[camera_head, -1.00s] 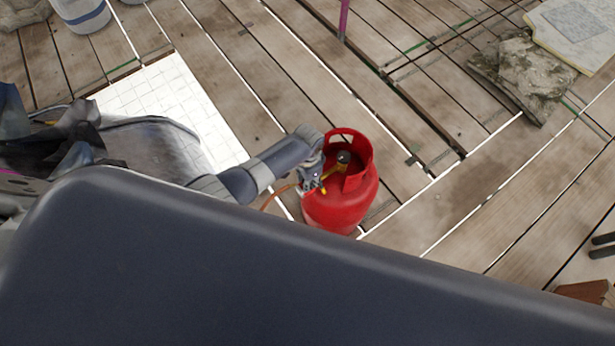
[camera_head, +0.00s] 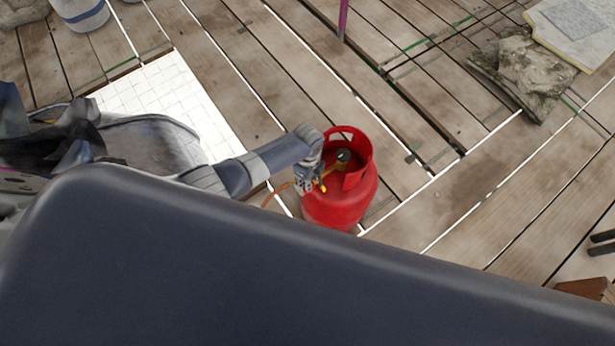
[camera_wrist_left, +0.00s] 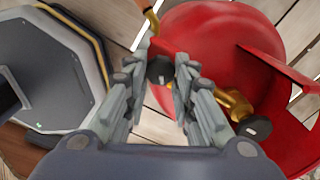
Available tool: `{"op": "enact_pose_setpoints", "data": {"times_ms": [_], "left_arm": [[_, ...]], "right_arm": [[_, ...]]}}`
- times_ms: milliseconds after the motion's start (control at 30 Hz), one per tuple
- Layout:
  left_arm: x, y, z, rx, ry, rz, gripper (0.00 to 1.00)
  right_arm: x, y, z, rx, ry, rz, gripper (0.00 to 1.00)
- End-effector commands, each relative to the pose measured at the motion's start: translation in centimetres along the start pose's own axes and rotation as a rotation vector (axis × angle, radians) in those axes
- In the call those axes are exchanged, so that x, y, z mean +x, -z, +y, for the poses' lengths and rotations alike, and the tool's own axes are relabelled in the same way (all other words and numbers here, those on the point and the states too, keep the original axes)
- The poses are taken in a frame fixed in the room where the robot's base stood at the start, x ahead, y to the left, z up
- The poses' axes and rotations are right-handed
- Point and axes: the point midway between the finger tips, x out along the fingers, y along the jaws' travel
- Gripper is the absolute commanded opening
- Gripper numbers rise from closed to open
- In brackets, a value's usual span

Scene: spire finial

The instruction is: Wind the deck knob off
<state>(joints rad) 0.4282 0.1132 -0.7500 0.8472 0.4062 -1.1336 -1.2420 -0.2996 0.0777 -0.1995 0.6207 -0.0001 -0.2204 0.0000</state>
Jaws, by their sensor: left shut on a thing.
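My left gripper (camera_head: 308,180) is beside the upper left side of a red gas cylinder (camera_head: 338,208). In the left wrist view, its fingers (camera_wrist_left: 160,82) are shut on a small dark round knob (camera_wrist_left: 160,69). The part under that knob is mostly hidden by the fingers. A second dark knob (camera_wrist_left: 255,127) sits on a brass valve (camera_wrist_left: 234,104) inside the cylinder's collar, apart from the fingers; it also shows in the head view (camera_head: 343,156). My right gripper is not in view.
An orange hose (camera_head: 275,194) runs by the gripper. The cylinder's red collar (camera_head: 360,147) rises close to the fingers. Plank decking surrounds it, with a white tiled patch (camera_head: 200,100) at left. A purple post (camera_head: 343,20) and a rock (camera_head: 530,70) stand farther off.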

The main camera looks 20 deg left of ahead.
Motion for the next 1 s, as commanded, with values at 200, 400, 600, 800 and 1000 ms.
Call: {"op": "enact_pose_setpoints", "data": {"times_ms": [200,400,600,800,1000], "left_arm": [[0.1,-0.1,0.1,0.205,-0.001,-0.001,0.00],[0.2,-0.1,0.2,0.391,-0.001,-0.001,0.00],[0.1,-0.1,0.2,0.552,-0.001,0.000,0.00],[0.1,-0.1,0.3,0.670,-0.001,0.000,0.00],[0.1,-0.1,0.4,0.740,-0.002,0.000,0.00]], "right_arm": [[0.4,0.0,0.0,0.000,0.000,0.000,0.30],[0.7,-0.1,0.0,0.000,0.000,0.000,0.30],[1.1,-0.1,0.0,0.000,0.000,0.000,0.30],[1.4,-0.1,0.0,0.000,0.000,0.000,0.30],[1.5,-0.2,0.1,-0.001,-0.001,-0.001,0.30]]}}
